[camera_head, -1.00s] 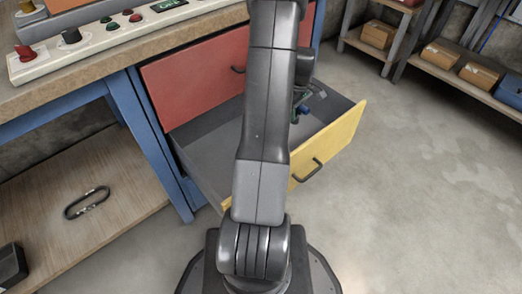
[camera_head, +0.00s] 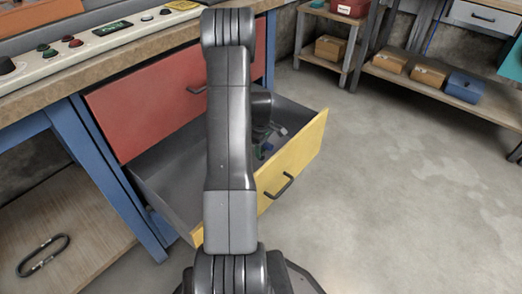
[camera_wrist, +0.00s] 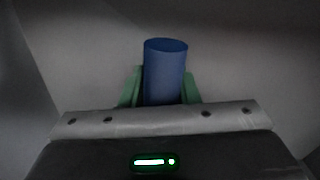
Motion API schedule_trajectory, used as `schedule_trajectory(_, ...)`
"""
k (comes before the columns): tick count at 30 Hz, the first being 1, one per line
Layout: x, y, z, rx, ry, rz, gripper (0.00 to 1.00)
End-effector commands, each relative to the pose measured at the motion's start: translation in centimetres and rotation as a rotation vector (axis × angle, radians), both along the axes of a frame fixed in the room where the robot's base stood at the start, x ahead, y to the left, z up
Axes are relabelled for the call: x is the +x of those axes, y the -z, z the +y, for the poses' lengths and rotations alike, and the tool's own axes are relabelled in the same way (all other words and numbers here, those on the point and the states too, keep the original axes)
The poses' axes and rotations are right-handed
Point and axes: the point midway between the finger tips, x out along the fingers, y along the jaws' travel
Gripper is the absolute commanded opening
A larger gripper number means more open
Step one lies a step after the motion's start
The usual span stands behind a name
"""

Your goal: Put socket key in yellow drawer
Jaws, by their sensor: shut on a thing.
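The yellow drawer (camera_head: 297,158) is pulled open below a shut red drawer (camera_head: 140,110). Its grey inside shows on both sides of my arm. My gripper (camera_head: 262,150) is low inside the open drawer, partly hidden by my arm. In the wrist view, the green fingers of my gripper (camera_wrist: 160,88) are shut on a blue cylinder, the socket key (camera_wrist: 165,70). Grey surfaces surround it there. The lower end of the key is hidden behind the gripper body. I cannot tell whether the key touches the drawer floor.
The workbench (camera_head: 100,78) with a control panel (camera_head: 85,45) stands above the drawers. A black carabiner-like ring (camera_head: 43,255) lies on the lower wooden shelf. Shelves with cardboard boxes (camera_head: 383,62) and a blue box (camera_head: 466,87) stand at the back right. The concrete floor on the right is clear.

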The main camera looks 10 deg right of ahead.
Motion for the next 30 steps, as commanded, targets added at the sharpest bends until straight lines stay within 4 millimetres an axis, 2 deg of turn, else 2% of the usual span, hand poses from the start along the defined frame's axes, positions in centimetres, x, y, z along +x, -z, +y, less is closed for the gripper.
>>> schedule_trajectory(7,0.0,0.2,0.0,0.000,0.000,-0.001,0.00)
schedule_trajectory(8,0.0,0.2,0.0,-0.001,0.000,-0.001,0.30)
schedule_trajectory(11,0.0,0.1,0.0,-0.001,0.000,-0.001,0.50)
schedule_trajectory(22,0.0,-0.5,0.0,0.000,0.000,-0.001,0.50)
schedule_trajectory(26,0.1,-2.5,0.0,-0.001,0.000,-0.004,0.50)
schedule_trajectory(30,0.1,-5.7,0.0,-0.001,0.000,-0.005,0.50)
